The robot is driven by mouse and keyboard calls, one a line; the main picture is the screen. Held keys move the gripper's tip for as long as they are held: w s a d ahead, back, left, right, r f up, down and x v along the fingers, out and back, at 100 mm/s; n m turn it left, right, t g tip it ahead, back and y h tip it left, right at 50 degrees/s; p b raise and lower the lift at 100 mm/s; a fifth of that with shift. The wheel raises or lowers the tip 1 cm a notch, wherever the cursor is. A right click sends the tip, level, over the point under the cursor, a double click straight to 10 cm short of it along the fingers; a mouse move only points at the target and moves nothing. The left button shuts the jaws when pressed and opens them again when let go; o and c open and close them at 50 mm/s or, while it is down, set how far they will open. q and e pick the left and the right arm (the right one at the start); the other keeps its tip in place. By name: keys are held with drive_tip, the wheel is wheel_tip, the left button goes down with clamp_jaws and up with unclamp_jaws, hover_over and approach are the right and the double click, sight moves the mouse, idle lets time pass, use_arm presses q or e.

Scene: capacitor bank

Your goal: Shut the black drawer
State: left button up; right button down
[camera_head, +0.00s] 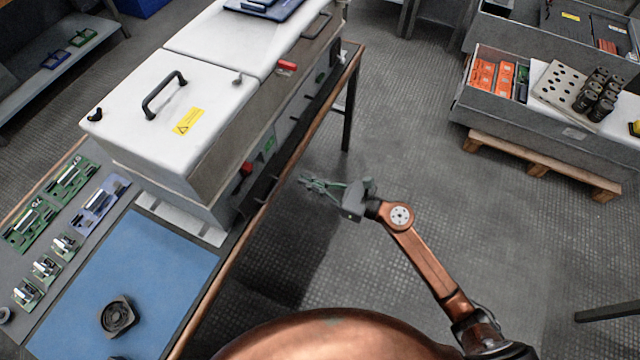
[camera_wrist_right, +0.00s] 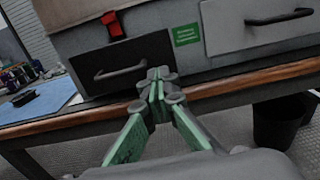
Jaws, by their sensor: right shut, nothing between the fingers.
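The black drawer (camera_wrist_right: 122,66) is low in the front of a grey and white cabinet (camera_wrist_right: 235,75), with a dark bar handle (camera_wrist_right: 120,71), a red latch (camera_wrist_right: 113,25) above it and a green label (camera_wrist_right: 186,35) to its right. I cannot tell for sure how far it stands out. In the head view its dark front (camera_head: 258,192) is small and partly hard to make out. My right gripper (camera_head: 308,182) is shut and empty, past the bench edge and apart from the cabinet. In the wrist view its green fingers (camera_wrist_right: 158,80) point toward the drawer's right side. My left gripper is not in view.
The bench edge (camera_head: 275,185) runs between my right gripper and the cabinet. A blue mat (camera_head: 160,265) with a black fan (camera_head: 118,316) and several circuit boards (camera_head: 95,205) lie left of it. Open floor (camera_head: 440,170) and a grey crate (camera_head: 540,125) on a pallet are right.

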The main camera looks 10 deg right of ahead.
sight(274, 167)
drive_tip(key=x, duration=0.6)
drive_tip(key=shift+b+x, duration=0.35)
drive_tip(key=shift+x, duration=0.4)
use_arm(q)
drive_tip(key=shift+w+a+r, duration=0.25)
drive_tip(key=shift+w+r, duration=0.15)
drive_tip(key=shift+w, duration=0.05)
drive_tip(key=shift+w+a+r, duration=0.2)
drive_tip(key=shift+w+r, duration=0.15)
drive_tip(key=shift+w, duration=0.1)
